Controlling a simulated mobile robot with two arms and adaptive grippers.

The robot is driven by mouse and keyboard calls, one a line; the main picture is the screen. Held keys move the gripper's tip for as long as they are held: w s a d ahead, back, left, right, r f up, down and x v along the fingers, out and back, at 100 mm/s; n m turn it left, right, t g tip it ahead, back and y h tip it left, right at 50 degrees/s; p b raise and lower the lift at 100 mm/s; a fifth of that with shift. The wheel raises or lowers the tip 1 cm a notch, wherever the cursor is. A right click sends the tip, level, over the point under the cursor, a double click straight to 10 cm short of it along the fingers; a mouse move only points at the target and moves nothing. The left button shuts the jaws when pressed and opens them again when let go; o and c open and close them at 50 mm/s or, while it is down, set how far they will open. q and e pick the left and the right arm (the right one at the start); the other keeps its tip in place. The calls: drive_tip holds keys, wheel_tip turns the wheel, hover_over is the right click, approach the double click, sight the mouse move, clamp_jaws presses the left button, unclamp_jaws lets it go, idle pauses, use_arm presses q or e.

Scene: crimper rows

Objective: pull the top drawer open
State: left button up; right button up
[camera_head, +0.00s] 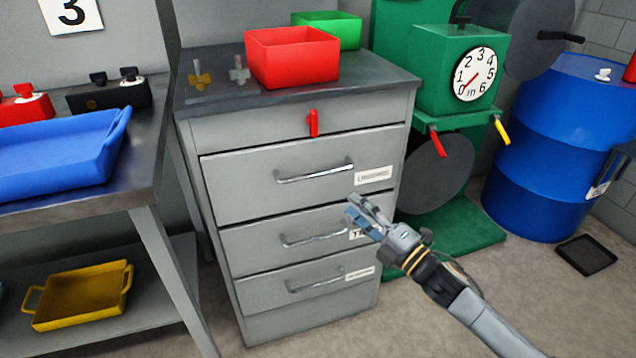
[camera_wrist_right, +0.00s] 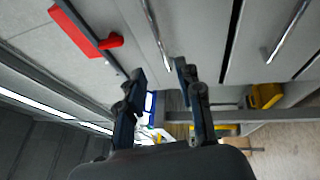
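The grey drawer cabinet (camera_head: 223,135) stands in the middle of the head view. Its top drawer (camera_head: 235,188) looks shut and has a chrome bar handle (camera_head: 315,172). That handle also shows in the right wrist view (camera_wrist_right: 155,30), beyond the fingertips. My right gripper (camera_head: 358,212) is in front of the cabinet, lower and to the right of the top handle, apart from it. In the right wrist view its two fingers (camera_wrist_right: 160,74) are spread with nothing between them. My left gripper is not in view.
A red lever (camera_head: 313,123) sits on the strip above the top drawer. Two lower drawers with handles (camera_head: 315,238) look shut. A red bin (camera_head: 292,58) stands on the cabinet. A table with a blue tray (camera_head: 60,150) is left; a green machine (camera_head: 440,70) is right.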

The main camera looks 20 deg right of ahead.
sight(318, 172)
drive_tip(key=x, duration=1.3)
drive_tip(key=shift+w+f+b, duration=0.15)
drive_tip(key=shift+b, duration=0.2)
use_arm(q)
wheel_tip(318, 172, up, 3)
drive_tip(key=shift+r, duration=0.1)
use_arm(e)
drive_tip(key=c, duration=0.6)
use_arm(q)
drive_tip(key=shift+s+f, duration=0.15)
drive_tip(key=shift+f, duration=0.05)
use_arm(e)
clamp_jaws()
